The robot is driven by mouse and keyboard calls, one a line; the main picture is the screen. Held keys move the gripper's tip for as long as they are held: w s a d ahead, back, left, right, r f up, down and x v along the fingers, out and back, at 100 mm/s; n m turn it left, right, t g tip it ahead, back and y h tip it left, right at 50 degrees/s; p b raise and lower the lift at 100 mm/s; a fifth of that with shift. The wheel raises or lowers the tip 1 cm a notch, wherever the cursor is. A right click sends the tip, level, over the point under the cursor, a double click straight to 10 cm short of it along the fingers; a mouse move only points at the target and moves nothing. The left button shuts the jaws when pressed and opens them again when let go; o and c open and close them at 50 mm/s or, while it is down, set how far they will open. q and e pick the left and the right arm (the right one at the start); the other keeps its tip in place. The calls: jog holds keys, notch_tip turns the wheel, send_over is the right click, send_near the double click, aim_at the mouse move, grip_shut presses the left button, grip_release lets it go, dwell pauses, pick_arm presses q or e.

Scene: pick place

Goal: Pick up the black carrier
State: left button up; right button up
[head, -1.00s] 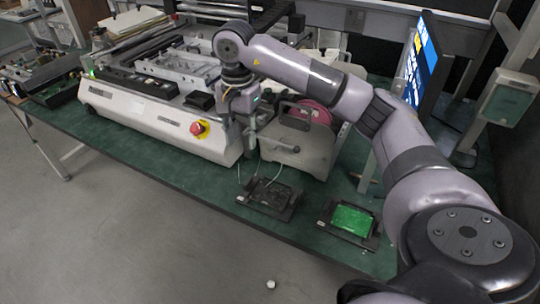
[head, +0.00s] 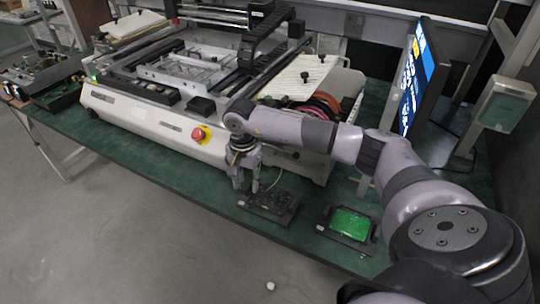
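The black carrier (head: 275,205) is a flat dark rectangular frame lying on the green tabletop near its front edge. My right gripper (head: 247,186) points down at the carrier's left end, with its fingers apart and nothing visible between them. It is close to the carrier, but I cannot tell whether it touches it. A second dark carrier (head: 322,228) holding a bright green board (head: 350,223) lies to the right. My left gripper is not in view.
A large white machine (head: 150,115) with a red emergency button (head: 199,134) stands behind and to the left. A monitor (head: 425,75) stands at the right on the green table (head: 215,195). Thin pale cables run near the carrier.

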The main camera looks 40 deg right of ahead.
jog(key=shift+f, duration=0.9)
grip_shut()
